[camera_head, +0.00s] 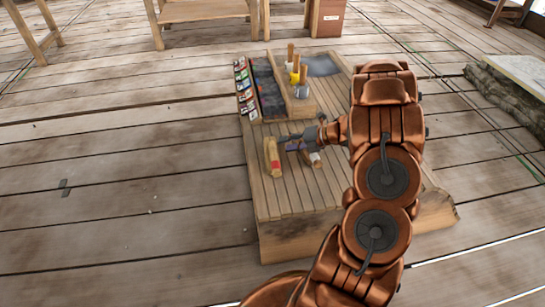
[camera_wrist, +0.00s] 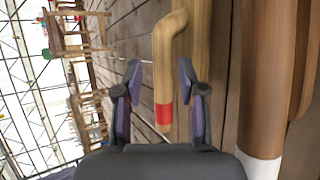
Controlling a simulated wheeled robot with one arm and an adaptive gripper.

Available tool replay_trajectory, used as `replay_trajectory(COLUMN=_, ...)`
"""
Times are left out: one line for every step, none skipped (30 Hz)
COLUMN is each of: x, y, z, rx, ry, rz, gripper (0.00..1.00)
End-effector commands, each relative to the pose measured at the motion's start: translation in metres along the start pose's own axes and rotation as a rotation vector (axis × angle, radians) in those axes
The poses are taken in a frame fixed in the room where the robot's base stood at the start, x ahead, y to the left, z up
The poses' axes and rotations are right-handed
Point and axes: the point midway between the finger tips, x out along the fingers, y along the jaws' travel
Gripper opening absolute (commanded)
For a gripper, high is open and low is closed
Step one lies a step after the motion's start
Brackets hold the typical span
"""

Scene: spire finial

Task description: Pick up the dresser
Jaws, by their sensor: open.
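The pale wooden tool with a red band, which I take to be the dresser (camera_head: 272,157), lies on the slatted wooden bench at its left edge. In the wrist view the dresser (camera_wrist: 170,62) shows a bent upper part and a red end, and appears in the gap between my fingers. My gripper (camera_head: 291,141) reaches in from the right, close to the dresser. In the wrist view my gripper (camera_wrist: 160,80) is open, one finger on each side of the tool. I cannot tell whether either finger touches it.
A brown wooden tool with a white band (camera_wrist: 262,140) lies close on the right in the wrist view. The low bench (camera_head: 285,198) also bears a wooden block (camera_head: 288,100) with upright handled tools and a dark tray (camera_head: 268,88).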

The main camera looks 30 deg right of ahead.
Motion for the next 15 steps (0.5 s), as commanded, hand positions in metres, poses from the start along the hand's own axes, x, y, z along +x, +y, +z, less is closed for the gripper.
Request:
replay_trajectory(x=0.005, y=-0.001, z=-0.001, rx=0.0, ry=0.001, rz=0.001, gripper=0.4)
replay_trajectory(x=0.007, y=-0.001, z=-0.001, rx=0.0, ry=0.001, rz=0.0, gripper=0.4)
replay_trajectory(x=0.009, y=-0.001, z=-0.001, rx=0.0, ry=0.001, rz=0.0, gripper=0.4)
replay_trajectory(x=0.012, y=-0.001, z=-0.002, rx=0.0, ry=0.001, rz=0.001, gripper=0.4)
replay_trajectory(x=0.016, y=-0.002, z=-0.003, rx=-0.001, ry=0.002, rz=0.001, gripper=0.4)
replay_trajectory(x=0.021, y=-0.002, z=-0.004, rx=0.0, ry=0.003, rz=0.002, gripper=0.4)
replay_trajectory(x=0.025, y=-0.003, z=-0.005, rx=0.0, ry=0.003, rz=0.002, gripper=0.4)
replay_trajectory(x=0.029, y=-0.003, z=-0.005, rx=0.0, ry=0.003, rz=0.003, gripper=0.4)
replay_trajectory(x=0.034, y=-0.004, z=-0.006, rx=0.0, ry=0.002, rz=0.003, gripper=0.4)
replay_trajectory(x=0.037, y=-0.004, z=-0.007, rx=0.001, ry=0.002, rz=0.002, gripper=0.4)
replay_trajectory(x=0.041, y=-0.004, z=-0.006, rx=0.0, ry=0.002, rz=0.001, gripper=0.4)
replay_trajectory(x=0.045, y=-0.004, z=-0.006, rx=0.0, ry=0.001, rz=0.0, gripper=0.4)
replay_trajectory(x=0.048, y=-0.004, z=-0.006, rx=0.0, ry=0.001, rz=-0.001, gripper=0.4)
replay_trajectory(x=0.05, y=-0.004, z=-0.006, rx=0.0, ry=0.0, rz=-0.001, gripper=0.4)
replay_trajectory(x=0.053, y=-0.004, z=-0.005, rx=0.0, ry=0.0, rz=-0.002, gripper=0.4)
